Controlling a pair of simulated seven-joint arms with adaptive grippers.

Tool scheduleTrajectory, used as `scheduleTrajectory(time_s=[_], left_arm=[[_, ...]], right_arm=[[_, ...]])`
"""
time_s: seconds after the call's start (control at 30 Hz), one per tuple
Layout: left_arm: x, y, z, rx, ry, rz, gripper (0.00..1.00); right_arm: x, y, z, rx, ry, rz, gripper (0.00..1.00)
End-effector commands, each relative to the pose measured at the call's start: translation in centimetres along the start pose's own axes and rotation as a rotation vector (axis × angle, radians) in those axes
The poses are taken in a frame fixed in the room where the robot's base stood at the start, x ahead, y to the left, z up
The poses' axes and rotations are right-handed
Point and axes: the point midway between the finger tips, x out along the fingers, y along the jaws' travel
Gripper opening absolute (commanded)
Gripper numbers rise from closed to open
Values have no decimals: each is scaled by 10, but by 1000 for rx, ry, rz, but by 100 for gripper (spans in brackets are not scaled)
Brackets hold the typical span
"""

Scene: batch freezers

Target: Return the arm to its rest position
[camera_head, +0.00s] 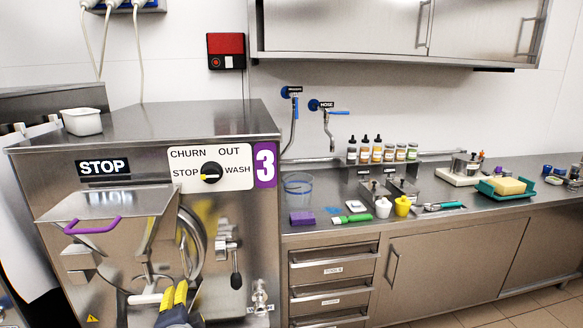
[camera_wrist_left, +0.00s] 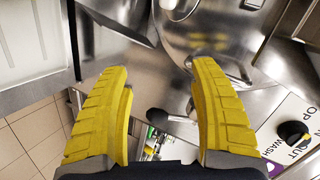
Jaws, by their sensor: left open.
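My left gripper (camera_head: 175,297) has yellow ridged fingers and is in front of the lower front of the batch freezer (camera_head: 200,112), near its round door and white handle bar (camera_head: 146,298). In the left wrist view the two fingers of my left gripper (camera_wrist_left: 162,85) are spread apart with nothing between them. The freezer's steel front and a black-knobbed lever (camera_wrist_left: 157,115) lie beyond the fingers. Whether the fingers touch the freezer cannot be told. My right gripper is not in view.
The freezer's selector knob (camera_head: 210,172) points toward STOP. A white tub (camera_head: 81,121) stands on top of the freezer. To the right, the steel counter (camera_head: 450,225) holds bottles, tools, a clear container (camera_head: 298,187) and a green tray (camera_head: 507,194). Drawers (camera_head: 333,271) are below.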

Motion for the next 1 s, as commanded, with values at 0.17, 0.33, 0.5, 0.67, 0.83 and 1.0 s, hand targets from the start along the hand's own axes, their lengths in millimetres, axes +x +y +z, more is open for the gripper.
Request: scheduleTrajectory(time_s=[0.17,0.33,0.5,0.67,0.83,1.0], left_arm=[[-12,75,56,-67,-84,103,62],[-35,137,106,-131,-164,185,62],[-62,182,147,-183,-234,245,62],[-82,208,173,-214,-280,281,62],[-101,228,194,-238,-319,309,62],[-113,248,210,-257,-349,336,62]], right_arm=[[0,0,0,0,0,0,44],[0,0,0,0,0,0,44],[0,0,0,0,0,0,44],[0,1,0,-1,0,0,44],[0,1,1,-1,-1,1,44],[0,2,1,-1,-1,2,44]])
